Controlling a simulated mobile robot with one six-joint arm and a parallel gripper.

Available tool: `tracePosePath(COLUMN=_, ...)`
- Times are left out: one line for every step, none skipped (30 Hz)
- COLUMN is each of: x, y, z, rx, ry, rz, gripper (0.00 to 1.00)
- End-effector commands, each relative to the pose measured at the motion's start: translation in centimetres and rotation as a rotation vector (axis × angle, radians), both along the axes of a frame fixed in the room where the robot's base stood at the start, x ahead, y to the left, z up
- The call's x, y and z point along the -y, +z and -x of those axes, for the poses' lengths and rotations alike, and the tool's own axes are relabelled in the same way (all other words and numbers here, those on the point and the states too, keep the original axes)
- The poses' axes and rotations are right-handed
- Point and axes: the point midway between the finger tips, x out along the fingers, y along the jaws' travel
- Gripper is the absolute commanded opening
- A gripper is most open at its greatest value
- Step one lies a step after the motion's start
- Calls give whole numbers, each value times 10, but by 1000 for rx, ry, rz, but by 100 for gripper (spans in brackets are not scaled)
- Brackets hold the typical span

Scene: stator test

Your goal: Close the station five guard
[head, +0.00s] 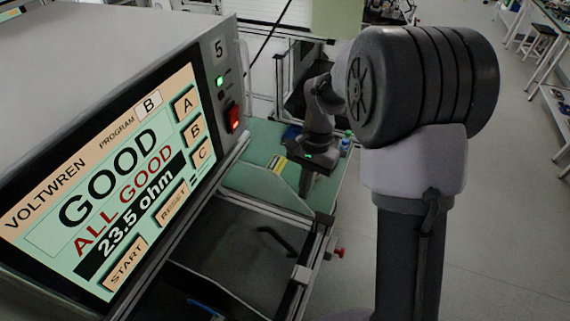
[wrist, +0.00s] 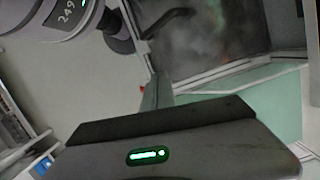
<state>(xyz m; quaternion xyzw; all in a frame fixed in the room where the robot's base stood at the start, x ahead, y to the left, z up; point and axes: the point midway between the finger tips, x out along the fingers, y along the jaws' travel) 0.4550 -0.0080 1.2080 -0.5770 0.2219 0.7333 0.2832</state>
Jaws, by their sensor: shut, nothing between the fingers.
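The station five guard (head: 232,238) is a smoky see-through panel in a metal frame, in front of the tester marked 5. A black bar handle (head: 277,241) is on it. It appears to lie low over the frame, but I cannot tell whether it is fully down. The wrist view shows the panel (wrist: 215,42) and part of the handle (wrist: 170,22) at the top. My gripper (head: 304,184) is shut and empty, over the green bench top beyond the guard, apart from the handle. In the wrist view the gripper's body hides what lies below.
The tester (head: 218,120) stands at left, its screen reading GOOD, ALL GOOD, 23.5 ohm. A red knob (head: 340,253) sits at the frame's right side. Small items, including a yellow one (head: 279,163), lie on the green bench (head: 240,178). Open floor (head: 510,200) lies right.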

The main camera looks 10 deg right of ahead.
Motion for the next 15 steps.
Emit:
tracePosePath(x=0, y=-3, z=0, rx=-7, ry=-2, rz=0, gripper=0)
tracePosePath(x=0, y=-6, z=0, rx=-8, ry=-3, rz=0, gripper=0)
tracePosePath(x=-1, y=-11, z=1, rx=-10, ry=-2, rz=0, gripper=0)
tracePosePath(x=-2, y=-16, z=2, rx=-10, ry=-1, rz=0, gripper=0)
tracePosePath(x=-2, y=-21, z=3, rx=-10, ry=-1, rz=1, gripper=0)
tracePosePath(x=-4, y=-29, z=5, rx=-11, ry=-2, rz=0, gripper=0)
tracePosePath(x=-5, y=-36, z=6, rx=-10, ry=-2, rz=0, gripper=0)
tracePosePath(x=-6, y=-42, z=7, rx=-9, ry=-1, rz=0, gripper=0)
tracePosePath(x=-7, y=-51, z=9, rx=-11, ry=0, rz=0, gripper=0)
tracePosePath(x=-9, y=-58, z=11, rx=-12, ry=-1, rz=0, gripper=0)
tracePosePath(x=-10, y=-64, z=11, rx=-9, ry=-1, rz=0, gripper=0)
tracePosePath(x=-11, y=-73, z=13, rx=-10, ry=0, rz=1, gripper=0)
tracePosePath(x=-12, y=-79, z=15, rx=-12, ry=-2, rz=0, gripper=0)
tracePosePath(x=-13, y=-85, z=16, rx=-10, ry=-1, rz=-1, gripper=0)
tracePosePath(x=-14, y=-93, z=17, rx=-9, ry=-1, rz=0, gripper=0)
